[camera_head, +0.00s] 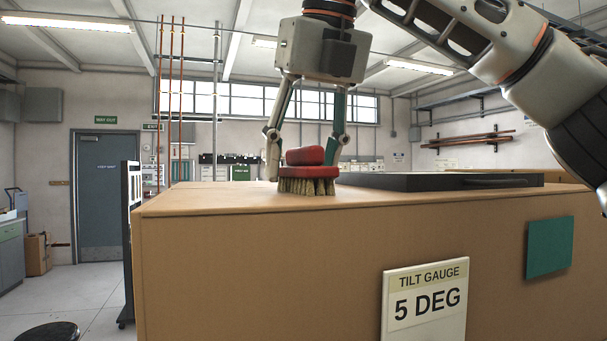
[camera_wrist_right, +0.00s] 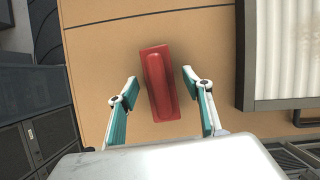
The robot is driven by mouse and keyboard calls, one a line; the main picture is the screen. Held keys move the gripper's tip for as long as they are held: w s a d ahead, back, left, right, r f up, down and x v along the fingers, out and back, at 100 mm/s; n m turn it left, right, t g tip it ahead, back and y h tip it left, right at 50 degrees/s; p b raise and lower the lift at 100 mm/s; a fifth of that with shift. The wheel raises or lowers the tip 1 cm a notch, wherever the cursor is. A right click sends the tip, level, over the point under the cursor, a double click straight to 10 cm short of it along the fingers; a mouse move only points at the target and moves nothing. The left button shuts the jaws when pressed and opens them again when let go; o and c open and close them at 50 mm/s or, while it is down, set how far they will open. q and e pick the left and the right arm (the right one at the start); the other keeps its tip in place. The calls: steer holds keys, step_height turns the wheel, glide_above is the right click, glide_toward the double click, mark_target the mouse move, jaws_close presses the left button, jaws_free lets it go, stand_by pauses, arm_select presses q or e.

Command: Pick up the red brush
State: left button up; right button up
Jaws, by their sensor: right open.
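The red brush (camera_head: 308,172) lies bristles down on top of a large tan cabinet (camera_head: 250,240). Its red back and handle show from above in the right wrist view (camera_wrist_right: 160,85). My right gripper (camera_head: 304,165) hangs over the brush, pointing down and open, with one finger on either side of it. In the right wrist view, the brush lies between the open fingertips (camera_wrist_right: 159,86), slightly tilted, with a gap on each side. I cannot tell whether a finger touches it in the head view. My left gripper is not in view.
A dark flat case (camera_head: 440,181) with a handle lies on the cabinet to the right of the brush. A tilt gauge sign (camera_head: 425,302) and a green plate (camera_head: 549,247) are on the cabinet's front. The cabinet top left of the brush is clear.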

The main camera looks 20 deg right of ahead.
steer(key=c, duration=1.2)
step_height(320, 180, up, 8)
steer(key=shift+f, duration=0.1)
steer(key=shift+w+r, duration=0.1)
steer(key=shift+r, duration=0.45)
steer(key=shift+s+r, duration=0.2)
steer(key=shift+r, duration=0.4)
steer(key=shift+o, duration=1.2)
steer(key=shift+c, duration=0.5)
